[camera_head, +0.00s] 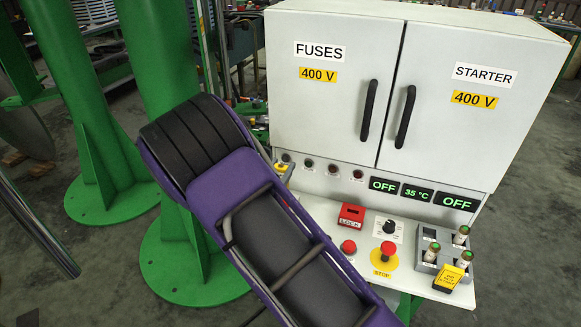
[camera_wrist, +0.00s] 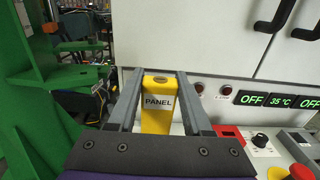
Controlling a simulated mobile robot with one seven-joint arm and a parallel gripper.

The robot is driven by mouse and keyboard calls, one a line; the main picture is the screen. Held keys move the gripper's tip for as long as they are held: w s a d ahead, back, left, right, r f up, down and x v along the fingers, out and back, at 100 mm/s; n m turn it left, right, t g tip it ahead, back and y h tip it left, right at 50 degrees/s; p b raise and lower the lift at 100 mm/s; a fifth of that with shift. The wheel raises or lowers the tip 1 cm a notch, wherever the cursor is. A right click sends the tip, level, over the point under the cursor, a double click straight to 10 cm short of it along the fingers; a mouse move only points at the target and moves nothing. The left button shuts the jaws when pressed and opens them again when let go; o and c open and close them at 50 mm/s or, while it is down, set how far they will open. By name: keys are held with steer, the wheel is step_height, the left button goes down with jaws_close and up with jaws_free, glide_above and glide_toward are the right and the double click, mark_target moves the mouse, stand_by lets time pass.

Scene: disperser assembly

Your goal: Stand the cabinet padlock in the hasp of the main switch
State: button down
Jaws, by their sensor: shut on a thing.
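A yellow block with a white PANEL label (camera_wrist: 158,118), which I take to be the cabinet padlock, stands upright between the fingers of my gripper (camera_wrist: 160,76) in the wrist view. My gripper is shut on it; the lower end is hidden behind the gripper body. In the head view a bit of yellow (camera_head: 282,167) shows past my arm, by the cabinet's left side. A red holder marked LOCK (camera_head: 352,215), with a dark slot, is on the ledge beside a black rotary knob (camera_head: 390,227). I cannot tell for certain which part is the hasp.
The white cabinet (camera_head: 335,100) stands behind the ledge. A red stop button (camera_head: 387,250), another red button (camera_head: 348,247) and a grey tray (camera_head: 429,240) with several cylinders are on the ledge. A yellow tag (camera_head: 449,278) is at the tray's front. Green columns (camera_head: 165,90) stand at left.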

steer(key=shift+f, duration=0.1)
stand_by(0.3)
steer(key=shift+f+b, duration=2.15)
steer(key=shift+f, duration=0.65)
steer(key=shift+f+b, duration=1.35)
steer(key=shift+f, duration=0.85)
steer(key=shift+c, duration=1.2)
jaws_free()
steer(key=p+v, duration=0.1)
steer(key=v, duration=1.6)
steer(key=shift+s, duration=0.25)
